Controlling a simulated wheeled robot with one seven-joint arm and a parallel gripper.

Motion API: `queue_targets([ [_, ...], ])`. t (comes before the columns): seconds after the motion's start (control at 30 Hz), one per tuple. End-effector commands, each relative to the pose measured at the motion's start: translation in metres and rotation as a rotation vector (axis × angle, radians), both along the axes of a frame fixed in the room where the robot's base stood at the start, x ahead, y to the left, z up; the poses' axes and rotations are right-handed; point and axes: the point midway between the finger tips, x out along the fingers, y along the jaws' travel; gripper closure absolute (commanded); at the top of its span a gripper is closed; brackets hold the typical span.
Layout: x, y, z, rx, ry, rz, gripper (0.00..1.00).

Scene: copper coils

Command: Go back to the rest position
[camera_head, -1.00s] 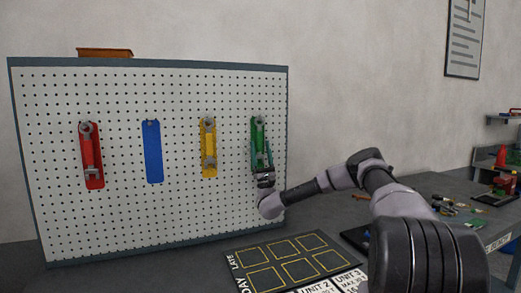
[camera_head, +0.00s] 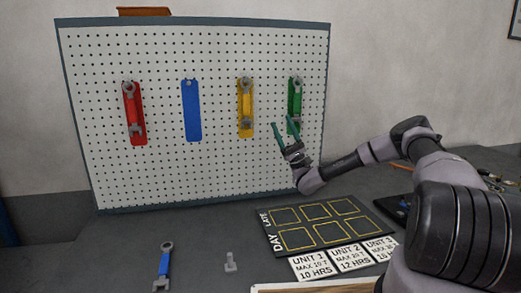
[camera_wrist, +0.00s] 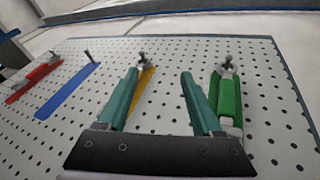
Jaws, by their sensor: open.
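My gripper (camera_head: 284,133) is open and empty in front of the pegboard (camera_head: 225,70), just left of and below the green strip. In the wrist view its two teal fingers (camera_wrist: 160,92) are spread apart, with nothing between them but the board and part of the yellow strip behind. A wrench hangs on the green strip (camera_head: 295,98), apart from my fingers; the green strip also shows in the wrist view (camera_wrist: 229,100). My arm reaches in from the right.
Wrenches hang on the red strip (camera_head: 134,112) and yellow strip (camera_head: 246,107); the blue strip (camera_head: 192,110) is bare. A blue-handled wrench (camera_head: 163,268) and a small metal piece (camera_head: 231,262) lie on the table. A black board with yellow squares (camera_head: 283,233) lies below my gripper.

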Motion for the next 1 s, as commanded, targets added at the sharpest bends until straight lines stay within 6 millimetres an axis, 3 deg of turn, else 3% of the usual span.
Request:
queue_targets([
  [0.03,-0.017,0.021,0.015,-0.090,-0.049,0.073,0.33],
  [0.2,-0.075,0.072,0.035,-0.385,-0.172,0.291,0.33],
  [0.43,-0.149,0.105,0.035,-0.805,-0.296,0.505,0.33],
  [0.67,-0.205,0.101,0.027,-1.237,-0.379,0.609,0.33],
  [1.0,-0.257,0.048,0.032,-1.843,-0.422,0.533,0.33],
])
